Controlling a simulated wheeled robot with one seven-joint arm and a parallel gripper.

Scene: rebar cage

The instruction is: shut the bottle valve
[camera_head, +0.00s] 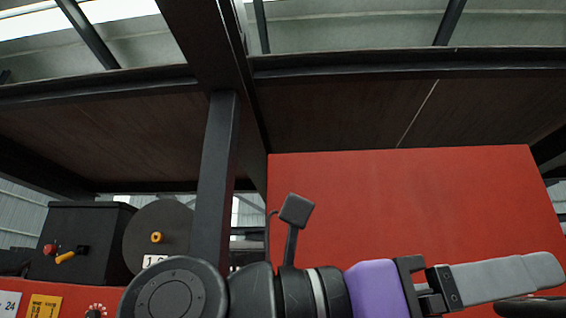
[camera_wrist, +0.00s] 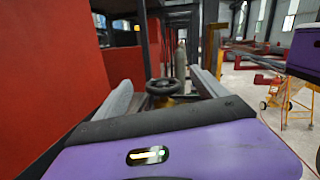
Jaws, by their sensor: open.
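The valve's black round handwheel (camera_wrist: 164,87) shows in the middle of the wrist view, with something yellow just below it. My gripper (camera_wrist: 160,82) is open, with one grey finger on each side of the handwheel in that view. I cannot tell whether the fingers touch it or how far ahead it lies. In the head view my gripper (camera_head: 545,270) reaches to the right. A dark curved rim, probably the handwheel (camera_head: 532,306), shows at the bottom right edge, just below the fingers. The bottle under the wheel is hidden.
A red panel (camera_head: 410,210) stands behind my arm, and a red wall (camera_wrist: 50,80) fills the wrist view's left. A dark post (camera_head: 215,170) stands left. A grey cylinder (camera_wrist: 181,62) is beyond the handwheel. A yellow trolley (camera_wrist: 280,95) stands on the open floor at right.

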